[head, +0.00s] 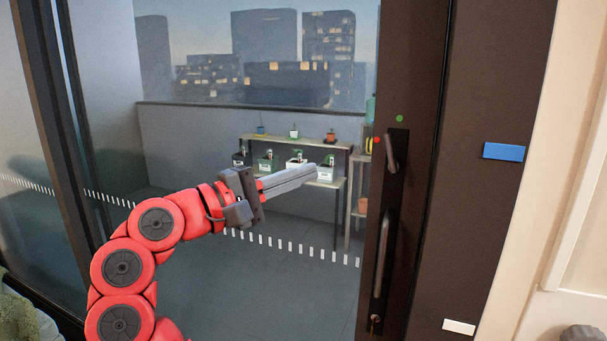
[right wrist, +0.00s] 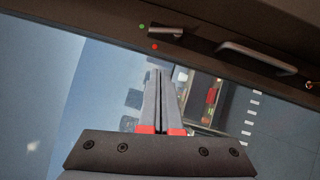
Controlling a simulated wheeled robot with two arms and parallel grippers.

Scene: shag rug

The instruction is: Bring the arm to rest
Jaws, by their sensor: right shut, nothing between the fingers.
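My right gripper (head: 312,172) is at the end of the red arm that rises from the lower left of the head view. Its grey fingers lie together, and it is shut and empty. In the right wrist view the closed fingers (right wrist: 158,75) point toward the glass and the dark door frame. The gripper is in front of the glass door, left of the door handle (head: 391,153), and touches nothing that I can see. The handle also shows in the right wrist view (right wrist: 165,31). My left gripper is in neither view.
A dark door frame (head: 465,200) stands on the right with a long vertical pull (head: 382,253) and a blue tag (head: 504,152). Behind the glass are a plant shelf (head: 335,145) and a balcony wall (head: 190,145). A green shaggy thing (head: 25,315) is at the lower left.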

